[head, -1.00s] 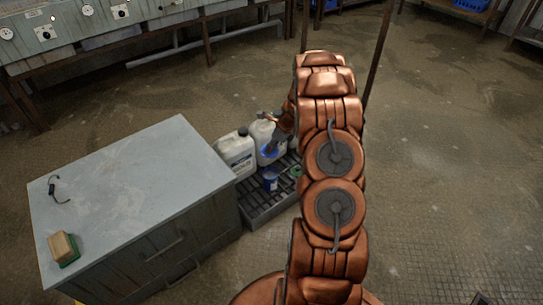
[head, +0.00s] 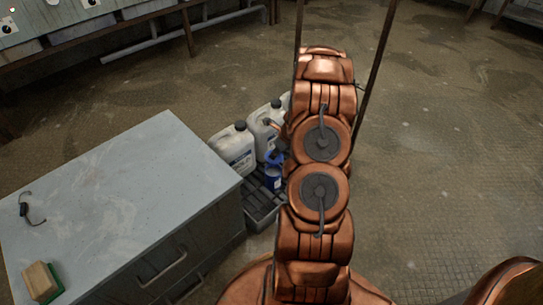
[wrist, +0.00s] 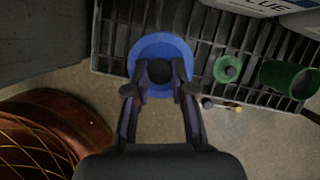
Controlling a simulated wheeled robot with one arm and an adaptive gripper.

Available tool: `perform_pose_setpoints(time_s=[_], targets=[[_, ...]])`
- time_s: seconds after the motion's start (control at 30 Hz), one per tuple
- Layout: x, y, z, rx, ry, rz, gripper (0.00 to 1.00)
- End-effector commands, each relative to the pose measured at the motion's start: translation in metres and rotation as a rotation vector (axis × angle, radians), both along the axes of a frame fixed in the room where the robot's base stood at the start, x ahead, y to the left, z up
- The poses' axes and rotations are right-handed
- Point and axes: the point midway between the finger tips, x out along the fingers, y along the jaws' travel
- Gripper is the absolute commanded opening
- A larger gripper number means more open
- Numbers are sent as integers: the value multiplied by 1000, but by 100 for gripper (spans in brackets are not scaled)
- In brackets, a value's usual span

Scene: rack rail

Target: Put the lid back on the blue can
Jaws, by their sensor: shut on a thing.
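The blue lid (wrist: 148,48) is a round disc with a dark knob (wrist: 159,73) at its middle. My gripper (wrist: 160,75) is shut on it. In the head view the blue lid (head: 273,158) hangs level just above the blue can (head: 273,179), which stands upright on the dark grated tray (head: 257,209). Whether lid and can touch I cannot tell. In the wrist view the can is hidden beneath the lid. In the head view my gripper (head: 279,147) is partly hidden by my arm.
White jugs (head: 235,148) stand close behind and left of the can. In the wrist view a green can (wrist: 288,79) and green lid (wrist: 228,68) are on the tray, right of the blue lid. A grey cabinet (head: 120,200) borders the tray at left.

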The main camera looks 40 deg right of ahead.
Motion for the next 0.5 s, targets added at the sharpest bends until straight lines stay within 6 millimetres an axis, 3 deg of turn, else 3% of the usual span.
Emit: perform_pose_setpoints(time_s=[0.1, 0.5], targets=[[-2, -2, -14, 0, 0, -4, 0], [-7, -10, -24, -1, 0, -19, 0]])
